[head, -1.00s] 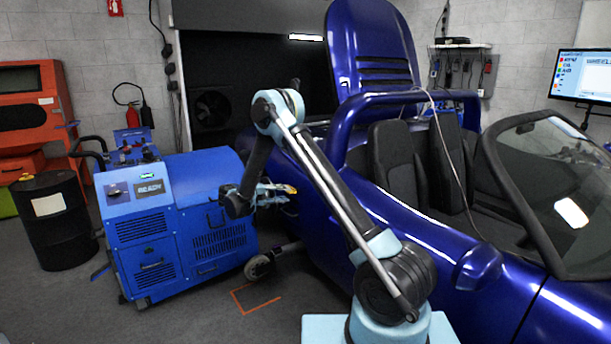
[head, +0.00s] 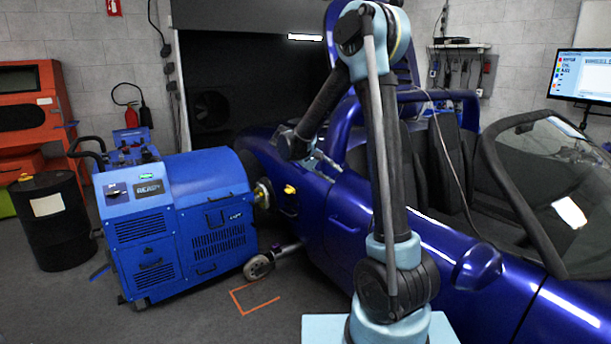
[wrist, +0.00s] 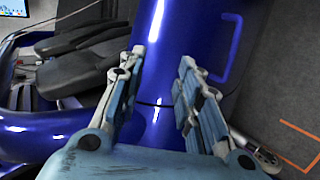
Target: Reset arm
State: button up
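My arm (head: 385,130) stands raised in front of the blue car, its upper link nearly upright. My gripper (wrist: 162,62) is open in the wrist view, its two fingers apart with blue bodywork beyond them. Nothing shows held between the fingers. In the head view, my gripper (head: 318,160) is small, beside the car's rear flank, and its fingers are hard to make out. The blue car (head: 330,205) also fills the middle of the wrist view (wrist: 180,45).
A wheeled support (head: 258,266) and orange floor marks (head: 255,308) lie below. A black drum (head: 55,225) stands far left.

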jog(key=s+d+m+g+y, duration=0.1)
jog(key=s+d+y, duration=0.1)
jog(key=s+d, duration=0.35)
jog(key=s+d+r+y, duration=0.1)
jog(key=s+d, duration=0.1)
jog(key=s, duration=0.6)
jog(key=s+d+m+g+y, duration=0.1)
jog(key=s+d+y, duration=0.1)
jog(key=s+d, duration=0.35)
jog(key=s+a+f+m+y, duration=0.1)
jog(key=s+f, duration=0.3)
jog(key=s, duration=0.6)
jog(key=s+a+f+m+y, duration=0.2)
jog(key=s+f, duration=0.3)
jog(key=s, duration=0.5)
jog(key=shift+s+a+y, duration=0.4)
jog(key=shift+y, duration=0.4)
jog(key=shift+f, duration=0.1)
